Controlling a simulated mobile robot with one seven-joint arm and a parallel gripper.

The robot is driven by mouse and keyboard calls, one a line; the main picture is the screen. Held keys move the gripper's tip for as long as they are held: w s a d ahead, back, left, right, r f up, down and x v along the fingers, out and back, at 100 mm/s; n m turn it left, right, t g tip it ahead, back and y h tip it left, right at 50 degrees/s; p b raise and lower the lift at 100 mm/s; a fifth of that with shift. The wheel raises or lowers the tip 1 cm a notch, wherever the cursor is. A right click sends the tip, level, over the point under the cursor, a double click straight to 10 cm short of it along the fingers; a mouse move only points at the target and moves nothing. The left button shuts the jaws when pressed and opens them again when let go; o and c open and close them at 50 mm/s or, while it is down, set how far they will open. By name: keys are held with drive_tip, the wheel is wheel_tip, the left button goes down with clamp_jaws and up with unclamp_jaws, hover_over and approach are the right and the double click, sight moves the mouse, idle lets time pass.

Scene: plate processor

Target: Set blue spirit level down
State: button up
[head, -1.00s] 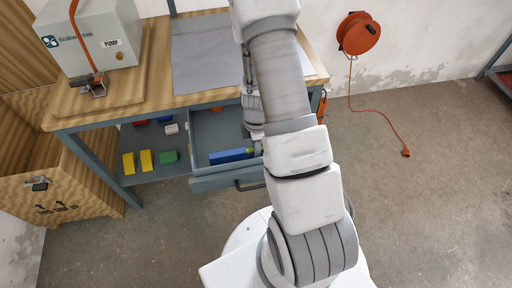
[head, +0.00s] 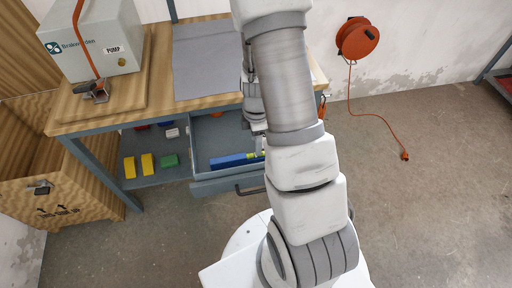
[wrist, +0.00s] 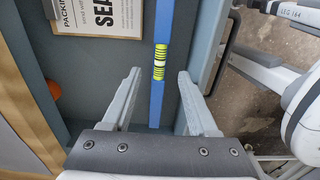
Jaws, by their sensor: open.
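The blue spirit level (head: 232,160) lies in the open drawer (head: 228,187), along the inside of its front wall. In the wrist view the level (wrist: 157,105) runs from the top edge down between my fingers, with a yellow-green vial on it. My gripper (wrist: 160,74) is open, with one finger on each side of the level and a gap visible on both sides. In the head view my gripper (head: 258,146) is over the right part of the drawer, partly hidden by my arm.
Yellow blocks (head: 147,164) and a green block (head: 169,160) lie on the shelf left of the drawer. An orange object (wrist: 54,90) is at the drawer's back. A printed sheet (wrist: 105,15) lies beside the level. The workbench holds a pump box (head: 95,40).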

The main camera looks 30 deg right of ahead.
drive_tip(key=s+a+r+m+t, duration=0.1)
drive_tip(key=a+r+m, duration=0.2)
drive_tip(key=r, duration=0.8)
drive_tip(key=s+a+r+m+t, duration=0.15)
drive_tip(key=a+r+m, duration=0.25)
drive_tip(key=r, duration=0.8)
drive_tip(key=s+a+r+m+t, duration=0.3)
drive_tip(key=s+r+m, duration=0.4)
drive_tip(key=s+r, duration=0.2)
drive_tip(key=shift+s+a+r+m+p, duration=0.35)
drive_tip(key=shift+s+r+m, duration=0.05)
drive_tip(key=shift+r, duration=0.35)
wheel_tip(320, 180, up, 4)
drive_tip(key=p, duration=0.4)
drive_tip(key=shift+r, duration=0.2)
